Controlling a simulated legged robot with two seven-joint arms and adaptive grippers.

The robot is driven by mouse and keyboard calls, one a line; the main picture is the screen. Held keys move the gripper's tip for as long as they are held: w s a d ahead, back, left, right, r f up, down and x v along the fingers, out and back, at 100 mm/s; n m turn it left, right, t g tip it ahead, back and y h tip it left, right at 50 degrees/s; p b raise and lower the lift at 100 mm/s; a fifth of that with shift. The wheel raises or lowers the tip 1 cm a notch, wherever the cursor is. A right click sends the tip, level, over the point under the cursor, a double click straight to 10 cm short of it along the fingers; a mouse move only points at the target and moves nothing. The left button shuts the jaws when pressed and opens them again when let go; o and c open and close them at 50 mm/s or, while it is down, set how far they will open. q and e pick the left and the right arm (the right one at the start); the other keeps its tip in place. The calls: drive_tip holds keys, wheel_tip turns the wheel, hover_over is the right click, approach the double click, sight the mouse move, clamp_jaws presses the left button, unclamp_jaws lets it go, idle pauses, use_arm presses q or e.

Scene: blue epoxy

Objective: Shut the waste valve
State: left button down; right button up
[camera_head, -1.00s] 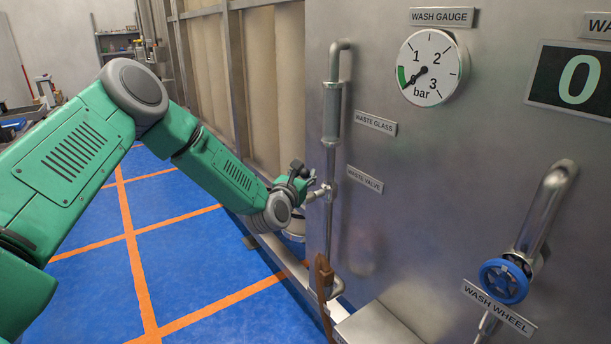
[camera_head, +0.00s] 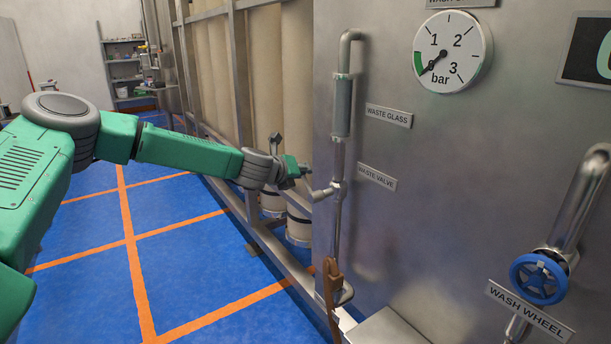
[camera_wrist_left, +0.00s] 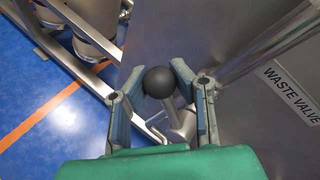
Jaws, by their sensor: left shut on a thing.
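The waste valve (camera_head: 333,190) is a metal fitting on the thin vertical pipe, beside the WASTE VALVE label (camera_head: 377,177). Whether the valve is open or shut I cannot tell. My right gripper is not in view.
The waste glass (camera_head: 343,108) is above the valve on the same pipe. A brown item (camera_head: 331,285) hangs at the pipe's lower end. The steel panel (camera_head: 440,200) stands close on the right, with a blue wash wheel (camera_head: 538,279). Blue floor (camera_head: 190,270) lies open at left.

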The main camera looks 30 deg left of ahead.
use_arm(q)
drive_tip(key=shift+a+f+n+g+h+p, duration=0.4)
drive_tip(key=shift+a+f+n+h+p, duration=0.1)
drive_tip(key=shift+f, duration=0.2)
drive_tip(key=shift+w+a+f+n+g+h+p, duration=0.1)
drive_tip(key=shift+a+f+n+g+h+p, duration=0.4)
drive_tip(key=shift+p, duration=1.4)
drive_tip(key=shift+w+d+f+n+g+h+p, duration=0.15)
drive_tip(key=shift+f+n+h+p, duration=0.7)
drive_tip(key=shift+p, duration=1.1)
drive_tip(key=shift+w+a+f+n+g+h+p, duration=0.1)
drive_tip(key=shift+a+f+n+g+h+p, duration=0.4)
drive_tip(key=shift+p, duration=1.4)
drive_tip(key=shift+d+f, duration=0.3)
drive_tip(key=shift+f, duration=0.05)
drive_tip(key=shift+s, duration=0.1)
drive_tip(key=c, duration=1.3)
unclamp_jaws()
drive_tip(key=shift+o, duration=0.2)
drive_tip(key=shift+a, duration=0.1)
